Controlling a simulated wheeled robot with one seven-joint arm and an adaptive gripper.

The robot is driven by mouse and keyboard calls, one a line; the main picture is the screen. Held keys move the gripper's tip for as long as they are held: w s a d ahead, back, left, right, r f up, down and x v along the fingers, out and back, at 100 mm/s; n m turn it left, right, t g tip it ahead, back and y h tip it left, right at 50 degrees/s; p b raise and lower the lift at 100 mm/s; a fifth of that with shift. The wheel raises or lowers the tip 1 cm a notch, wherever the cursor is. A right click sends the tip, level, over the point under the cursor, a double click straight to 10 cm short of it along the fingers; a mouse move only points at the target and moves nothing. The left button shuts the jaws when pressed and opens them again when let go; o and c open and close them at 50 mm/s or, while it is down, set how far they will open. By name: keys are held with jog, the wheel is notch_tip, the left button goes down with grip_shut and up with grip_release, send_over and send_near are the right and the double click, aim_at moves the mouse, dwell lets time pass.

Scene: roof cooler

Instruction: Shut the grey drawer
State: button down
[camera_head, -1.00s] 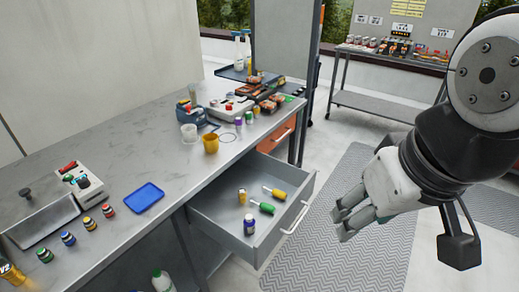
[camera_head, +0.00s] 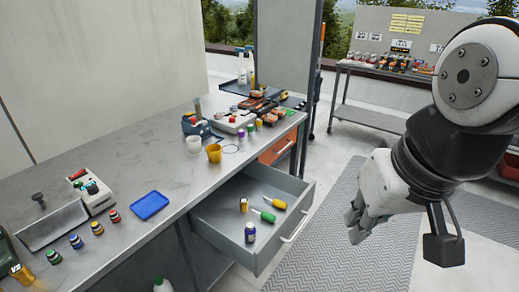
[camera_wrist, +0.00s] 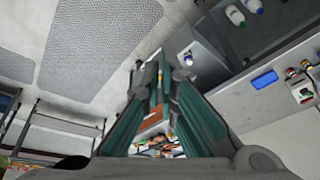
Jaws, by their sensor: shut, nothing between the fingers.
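The grey drawer (camera_head: 225,222) stands pulled out from under the workbench in the head view, with a pale bar handle (camera_head: 296,226) on its front. Inside lie a yellow-handled tool (camera_head: 279,205), a green-handled tool (camera_head: 264,215), a small gold-coloured can (camera_head: 243,205) and a dark blue bottle (camera_head: 250,232). My gripper (camera_head: 354,230) is to the right of the drawer front, apart from the handle. Its fingers are shut and hold nothing. In the wrist view my gripper (camera_wrist: 157,72) points towards the floor and bench, with the drawer (camera_wrist: 206,62) beside it.
The workbench (camera_head: 115,235) carries a blue tray (camera_head: 150,205), a yellow cup (camera_head: 214,153) and several small jars. An orange drawer (camera_head: 277,149) is farther along. Open floor with a patterned mat (camera_head: 325,250) lies in front of the drawer. A stocked table (camera_head: 375,115) stands behind.

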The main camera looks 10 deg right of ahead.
jog(key=w+d+f+m+y+b, duration=0.1)
jog(key=w+d+f+m+y, duration=0.2)
jog(key=w, duration=0.4)
jog(key=w+f+m+g+b, duration=0.1)
jog(key=w+f+m, duration=0.2)
jog(key=w+m, duration=0.3)
jog(key=w+d+f+m+y+b, duration=0.1)
jog(key=w+d+f+m+y, duration=0.2)
jog(key=w, duration=0.5)
jog(key=w+d+f+m+t+b, duration=0.1)
jog(key=w+d+f+m, duration=0.35)
jog(key=f, duration=0.35)
jog(key=w+d+f+m+t, duration=0.1)
jog(key=w+d+f+m, duration=0.2)
jog(key=d+f+m, duration=0.3)
jog(key=w+d+f+m+t+b, duration=0.1)
jog(key=w+d+f+m+t, duration=0.1)
jog(key=w+d+f+m, duration=0.5)
jog(key=n, duration=0.4)
send_near(308, 207)
notch_tip(308, 207, down, 4)
jog(key=w, duration=0.2)
jog(key=shift+w+a+r+m, duration=0.1)
jog(key=shift+w+a+m, duration=0.1)
jog(key=shift+a, duration=0.3)
jog(key=shift+w+a+r+m, duration=0.1)
jog(key=shift+w+a, duration=0.15)
jog(key=shift+a, duration=0.25)
